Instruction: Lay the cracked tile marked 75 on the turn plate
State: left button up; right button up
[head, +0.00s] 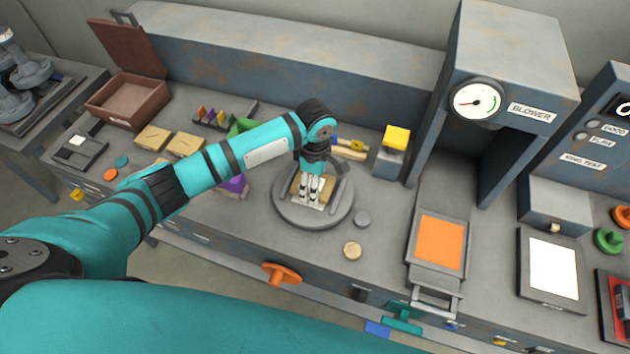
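The round grey turn plate (286,213) sits in the middle of the bench. A tan tile (299,184) lies on or just over it, mostly hidden under my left gripper; no number or crack on it can be read. My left gripper (312,196) points down over the turn plate, its fingertips at the tile. I cannot tell whether they grip it. Two more tan tiles (152,138) (186,145) lie at the left of the bench, their marks too small to read. My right gripper is not in view.
An open brown box (130,100) stands at the back left. My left arm spans the bench's left.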

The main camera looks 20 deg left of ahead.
pick_arm(q)
jog(key=shift+f, duration=0.35)
jog(key=shift+f, duration=0.1)
jog(key=o, duration=1.4)
notch_tip(320, 180, up, 12)
jog(key=b, duration=0.1)
